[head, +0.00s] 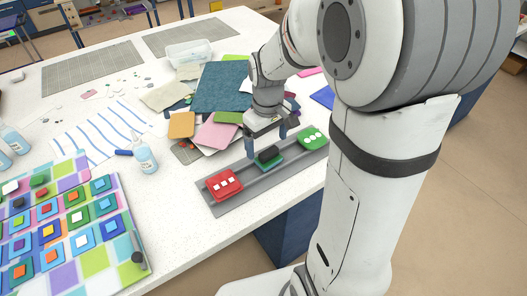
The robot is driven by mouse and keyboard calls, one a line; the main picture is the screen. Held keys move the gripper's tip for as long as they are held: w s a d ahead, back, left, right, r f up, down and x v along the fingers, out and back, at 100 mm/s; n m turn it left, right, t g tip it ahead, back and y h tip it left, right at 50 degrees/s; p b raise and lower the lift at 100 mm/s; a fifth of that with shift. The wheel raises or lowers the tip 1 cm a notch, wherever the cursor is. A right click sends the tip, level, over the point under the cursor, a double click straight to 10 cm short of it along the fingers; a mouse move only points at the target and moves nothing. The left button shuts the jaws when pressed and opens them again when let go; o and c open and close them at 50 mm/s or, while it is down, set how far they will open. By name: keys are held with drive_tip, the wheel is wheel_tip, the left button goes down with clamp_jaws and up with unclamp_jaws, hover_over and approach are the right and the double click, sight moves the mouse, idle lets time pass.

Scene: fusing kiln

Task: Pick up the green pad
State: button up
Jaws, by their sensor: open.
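A grey tray (228,209) lies along the table's right edge and bears three pads. At its right end is a bright green pad (313,139) with white dots. In its middle is a darker green pad (267,166) with a black block (268,153) on top. At its left end is a red pad (223,185) with white squares. My gripper (267,145) is open and points down over the middle pad, its fingers either side of the black block. Whether the fingers touch anything, I cannot tell. The bright green pad is apart from my gripper, to its right.
Coloured sheets (220,87) are piled behind the tray. A glue bottle (144,155) stands to the left. A patterned board (108,195) with several coloured squares fills the front left. My arm covers the right side of the table.

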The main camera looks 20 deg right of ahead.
sight(269, 152)
drive_tip(key=f, duration=0.6)
drive_tip(key=shift+w+d+p, duration=0.1)
drive_tip(key=shift+d+p, duration=0.2)
drive_tip(key=shift+p, duration=0.05)
drive_tip(key=shift+c, duration=0.3)
drive_tip(key=c, duration=1)
wheel_tip(269, 152, up, 10)
drive_tip(key=shift+r, duration=0.1)
drive_tip(key=o, duration=0.4)
drive_tip(key=shift+c, duration=1.5)
